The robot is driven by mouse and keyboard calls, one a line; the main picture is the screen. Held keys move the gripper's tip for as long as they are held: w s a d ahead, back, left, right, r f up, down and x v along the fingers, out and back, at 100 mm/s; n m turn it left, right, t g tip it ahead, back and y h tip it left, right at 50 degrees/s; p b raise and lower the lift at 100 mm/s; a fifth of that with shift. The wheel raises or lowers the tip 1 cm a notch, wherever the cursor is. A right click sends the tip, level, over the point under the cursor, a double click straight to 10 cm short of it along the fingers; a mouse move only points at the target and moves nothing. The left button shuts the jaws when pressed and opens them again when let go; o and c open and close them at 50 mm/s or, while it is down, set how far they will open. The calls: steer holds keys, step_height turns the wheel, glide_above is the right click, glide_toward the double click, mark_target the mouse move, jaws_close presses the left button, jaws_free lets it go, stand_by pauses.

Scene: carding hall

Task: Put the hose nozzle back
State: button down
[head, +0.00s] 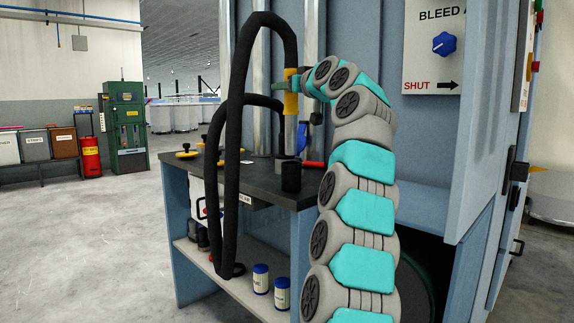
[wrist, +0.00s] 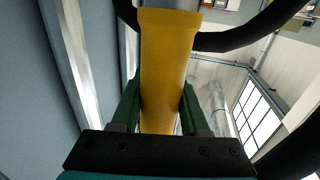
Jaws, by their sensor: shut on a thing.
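The hose nozzle (head: 291,103) has a yellow grip and a grey metal tube pointing down; it is held upright above the dark bench top. My gripper (head: 288,88) is shut on the yellow grip. In the wrist view the green fingers of my gripper (wrist: 160,108) press on both sides of the yellow grip (wrist: 168,65). The black hose (head: 238,120) loops up from the nozzle and hangs in front of the bench. A black cup (head: 291,177) stands on the bench below the nozzle; I cannot tell if it is the nozzle's holder.
The bench (head: 262,184) carries yellow-handled items (head: 187,154) and a red-handled item (head: 313,164). White jars with blue lids (head: 261,279) stand on its lower shelf. A blue-grey cabinet with a bleed-air panel (head: 434,45) stands right. The floor at left is clear.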

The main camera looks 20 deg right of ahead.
mark_target(286, 123)
step_height(286, 123, down, 5)
steer(key=b, duration=0.3)
steer(key=shift+s+a+b, duration=0.1)
steer(key=shift+s+b, duration=0.05)
steer(key=shift+b, duration=0.2)
steer(key=shift+f, duration=0.2)
steer(key=shift+f+b, duration=0.6)
steer(key=shift+f, duration=1.5)
steer(key=shift+f, duration=0.15)
steer(key=shift+c, duration=2)
jaws_free()
